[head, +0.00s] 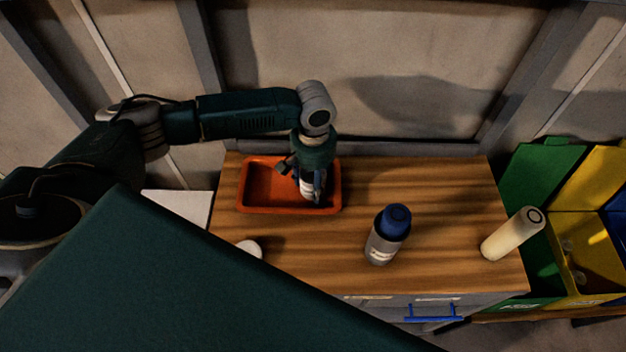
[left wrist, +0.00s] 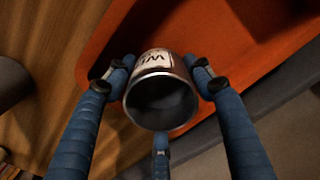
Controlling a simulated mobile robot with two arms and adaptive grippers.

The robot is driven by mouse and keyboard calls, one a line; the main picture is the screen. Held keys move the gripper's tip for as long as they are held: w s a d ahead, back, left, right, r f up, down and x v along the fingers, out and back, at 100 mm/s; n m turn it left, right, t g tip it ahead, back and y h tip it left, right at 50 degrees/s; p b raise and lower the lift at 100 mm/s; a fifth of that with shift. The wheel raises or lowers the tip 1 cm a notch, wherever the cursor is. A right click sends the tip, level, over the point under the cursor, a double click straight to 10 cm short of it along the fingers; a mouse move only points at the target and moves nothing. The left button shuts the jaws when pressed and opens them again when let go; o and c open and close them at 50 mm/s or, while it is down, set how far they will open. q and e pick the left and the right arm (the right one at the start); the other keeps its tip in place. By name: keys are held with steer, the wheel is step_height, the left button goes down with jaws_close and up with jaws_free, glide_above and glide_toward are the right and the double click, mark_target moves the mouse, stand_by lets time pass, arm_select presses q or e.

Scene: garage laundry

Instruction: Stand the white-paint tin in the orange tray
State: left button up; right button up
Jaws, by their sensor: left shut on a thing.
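The orange tray (head: 268,208) lies on the wooden top near its back left, and its red-orange surface fills much of the left wrist view (left wrist: 240,35). My left gripper (head: 312,192) points down over the tray's right part. It is shut on the white-paint tin (left wrist: 162,62), whose pale label with dark letters shows between the blue fingers in the left wrist view. The tin's round, dark grey end faces that camera. In the head view the tin (head: 307,188) is mostly hidden by the gripper. I cannot tell whether its base touches the tray floor. My right gripper is not in view.
A grey bottle with a blue cap (head: 388,236) stands right of the tray. A cream cylinder (head: 512,234) stands at the right edge. A white round thing (head: 249,248) is partly hidden at the front left. Green and yellow bins (head: 590,238) are at the right.

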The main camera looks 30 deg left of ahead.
arm_select(q)
steer(key=shift+f, duration=0.1)
steer(key=o, duration=1.3)
steer(key=shift+c, duration=0.2)
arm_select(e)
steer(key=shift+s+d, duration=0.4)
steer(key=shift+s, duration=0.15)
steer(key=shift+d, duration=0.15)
arm_select(q)
step_height(320, 180, up, 12)
steer(key=b, duration=0.3)
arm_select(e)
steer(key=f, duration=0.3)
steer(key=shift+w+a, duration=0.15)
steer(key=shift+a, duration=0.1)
